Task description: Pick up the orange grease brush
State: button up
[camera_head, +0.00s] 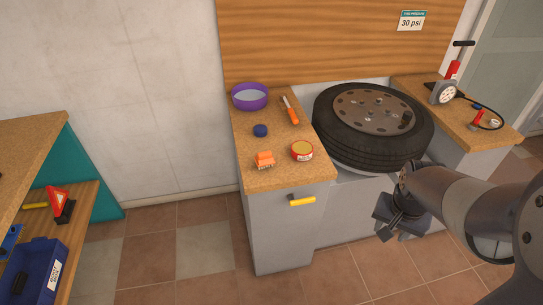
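Two orange things lie on the left worktop (250,179). A slim orange-handled tool (291,112) with a pale tip lies near the back, beside the purple bowl, and looks like a brush. A short, blocky orange thing (264,160) with what look like bristles sits near the front left. I cannot tell for sure which is the grease brush. My gripper (390,230) hangs to the right of the worktop, in front of the tyre stand, apart from both. Its finger opening is unclear.
A purple bowl (250,97) and a dark blue lid-like thing (260,130) share the worktop. A yellow drawer handle (302,201) juts from the front. Tiled floor (203,235) is clear on the left.

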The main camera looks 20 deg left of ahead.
aim_at(265, 158)
jog(key=i+j+u, duration=0.15)
jog(key=i, duration=0.5)
jog(key=i+j+u, duration=0.15)
jog(key=i, duration=0.45)
jog(key=u, duration=1.3)
